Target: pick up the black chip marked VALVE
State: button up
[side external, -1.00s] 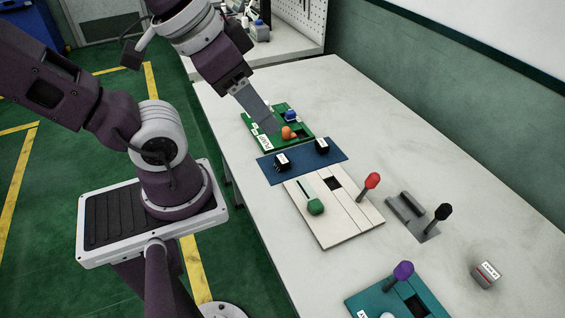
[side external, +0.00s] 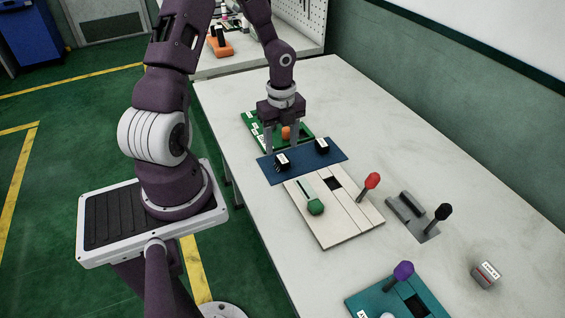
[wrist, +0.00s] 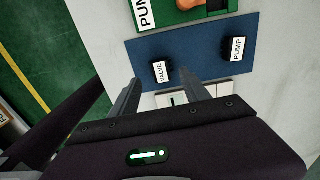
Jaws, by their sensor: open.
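The black chip marked VALVE (wrist: 162,71) sits on the left part of a dark blue mat (wrist: 190,52) in the wrist view. In the side view it is the left chip (side external: 282,161). A second black chip, marked PUMP (wrist: 236,47), sits to its right on the same mat and also shows in the side view (side external: 321,146). My gripper (side external: 282,150) points down over the mat with its fingers apart and nothing between them. In the wrist view the fingertips (wrist: 164,86) appear just below the VALVE chip, one to each side.
A green board (side external: 256,124) with an orange part (side external: 286,132) lies behind the mat. A pale board (side external: 345,222) with green and red knobs lies in front. A grey bracket (side external: 405,210), a teal board (side external: 372,300) and a small block (side external: 486,275) stand further right.

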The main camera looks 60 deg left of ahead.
aim_at(282, 159)
notch_tip(282, 159, down, 5)
jog(key=shift+w+d+r, duration=0.1)
jog(key=shift+d, duration=0.05)
grip_shut()
